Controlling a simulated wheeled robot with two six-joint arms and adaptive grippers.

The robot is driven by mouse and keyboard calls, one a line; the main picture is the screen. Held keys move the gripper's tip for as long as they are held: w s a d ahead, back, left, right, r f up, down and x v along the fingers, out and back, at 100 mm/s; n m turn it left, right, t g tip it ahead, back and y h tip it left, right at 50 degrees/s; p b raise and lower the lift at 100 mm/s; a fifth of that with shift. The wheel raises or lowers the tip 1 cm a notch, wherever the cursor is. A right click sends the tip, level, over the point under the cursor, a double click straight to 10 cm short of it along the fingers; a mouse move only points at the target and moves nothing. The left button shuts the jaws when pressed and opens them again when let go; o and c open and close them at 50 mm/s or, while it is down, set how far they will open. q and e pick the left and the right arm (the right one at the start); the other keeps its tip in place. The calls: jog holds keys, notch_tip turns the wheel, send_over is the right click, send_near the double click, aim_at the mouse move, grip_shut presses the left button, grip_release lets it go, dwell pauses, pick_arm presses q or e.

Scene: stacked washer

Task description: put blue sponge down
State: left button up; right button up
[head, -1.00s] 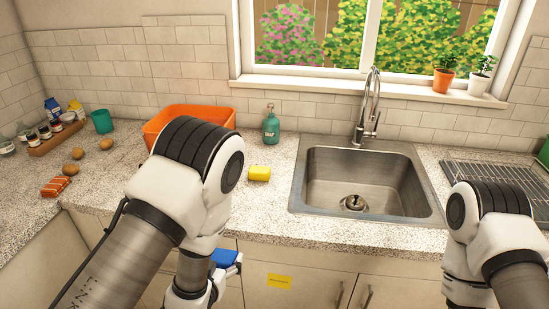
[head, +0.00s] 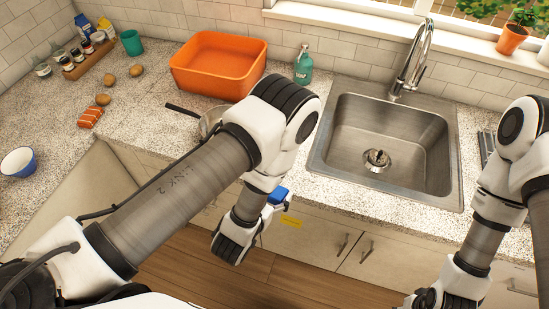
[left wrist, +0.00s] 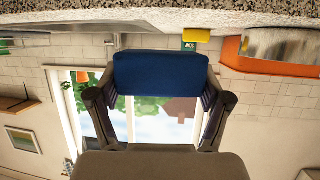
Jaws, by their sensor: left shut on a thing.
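My left gripper (head: 275,199) is shut on the blue sponge (head: 280,194), in front of the counter's front edge and over the cabinet doors. In the left wrist view, which is upside down, the blue sponge (left wrist: 160,75) spans between the two fingers (left wrist: 160,97). It is apart from the counter there. The speckled counter (head: 150,75) has bare room left of the orange tub. My right arm comes in at the lower right; its fingers do not show.
An orange tub (head: 215,92), a soap bottle (head: 303,66) and a steel sink (head: 385,140) stand along the counter. A pot (head: 209,122) is partly behind my left arm. A bowl (head: 18,161) sits far left.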

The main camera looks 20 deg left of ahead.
pick_arm(q)
jog(key=shift+w+f, duration=0.1)
jog(key=shift+w, duration=0.05)
jog(key=w+a+b, duration=0.1)
jog(key=w+b, duration=0.3)
jog(key=w+a+b, duration=0.2)
jog(key=w+b, duration=0.3)
jog(key=w+a+f+b, duration=0.1)
jog(key=w+b, duration=0.3)
jog(key=w, duration=0.1)
jog(key=shift+w+a, duration=0.1)
jog(key=shift+a, duration=0.2)
jog(key=f+b, duration=0.2)
jog(key=f, duration=0.1)
jog(key=shift+w+d+f+b, duration=0.1)
jog(key=shift+w+b, duration=0.15)
jog(key=shift+b, duration=0.15)
jog(key=shift+f, duration=0.1)
jog(key=o, duration=0.8)
jog(key=shift+o, duration=0.2)
